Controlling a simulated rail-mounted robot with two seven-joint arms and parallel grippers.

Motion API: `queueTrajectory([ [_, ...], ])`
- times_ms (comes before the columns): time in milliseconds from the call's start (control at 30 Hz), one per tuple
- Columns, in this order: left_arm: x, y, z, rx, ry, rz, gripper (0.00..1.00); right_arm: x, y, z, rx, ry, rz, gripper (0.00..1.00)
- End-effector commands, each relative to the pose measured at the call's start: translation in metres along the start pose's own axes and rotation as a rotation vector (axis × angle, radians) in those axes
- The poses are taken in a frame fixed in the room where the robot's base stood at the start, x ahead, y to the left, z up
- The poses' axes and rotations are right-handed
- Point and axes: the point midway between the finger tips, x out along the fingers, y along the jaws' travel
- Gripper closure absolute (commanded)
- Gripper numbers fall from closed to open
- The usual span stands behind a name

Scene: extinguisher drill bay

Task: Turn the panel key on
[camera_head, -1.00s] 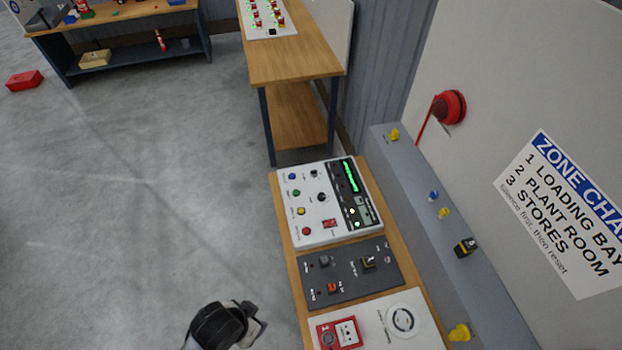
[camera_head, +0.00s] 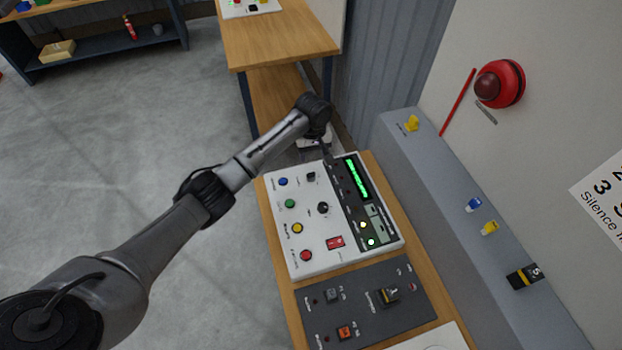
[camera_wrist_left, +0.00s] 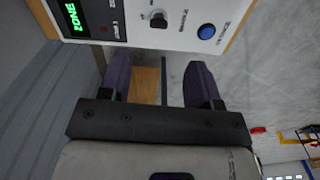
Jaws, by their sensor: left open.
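The white control panel (camera_head: 283,252) lies on a wooden bench. It carries a small black switch (camera_head: 311,176) near its far edge and a black knob (camera_head: 322,208) nearer its middle; I cannot tell which is the panel key or its setting. In the left wrist view a black knob (camera_wrist_left: 157,20) and a blue button (camera_wrist_left: 206,31) show on the panel beyond the fingertips. My left gripper (camera_head: 326,154) is at the panel's far edge, partly hidden by its wrist. In the left wrist view the left gripper (camera_wrist_left: 160,70) is open and empty, apart from the knob.
The panel also has green, yellow and red buttons, a red rocker switch (camera_head: 335,242) and a lit green display (camera_head: 357,177). A dark grey switch plate (camera_head: 364,308) lies nearer. A grey ledge (camera_head: 440,170) runs along the right. Another wooden table (camera_head: 275,45) stands behind.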

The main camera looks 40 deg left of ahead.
Motion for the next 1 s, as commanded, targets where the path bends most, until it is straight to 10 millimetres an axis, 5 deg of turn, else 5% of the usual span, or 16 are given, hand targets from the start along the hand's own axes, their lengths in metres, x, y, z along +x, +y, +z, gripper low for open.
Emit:
queueTrajectory([
  [267,0.004,-0.001,-0.018,-0.080,-0.010,-0.002,0.43,0.008,-0.002,0.002,0.004,0.001,-0.003,0.57],
  [700,0.083,-0.002,-0.017,-0.079,-0.010,-0.002,0.43,0.013,-0.005,0.003,0.011,0.003,-0.011,0.57],
  [1000,0.119,-0.001,-0.017,-0.078,-0.009,0.000,0.43,0.019,-0.005,0.005,0.011,0.004,-0.010,0.57],
])
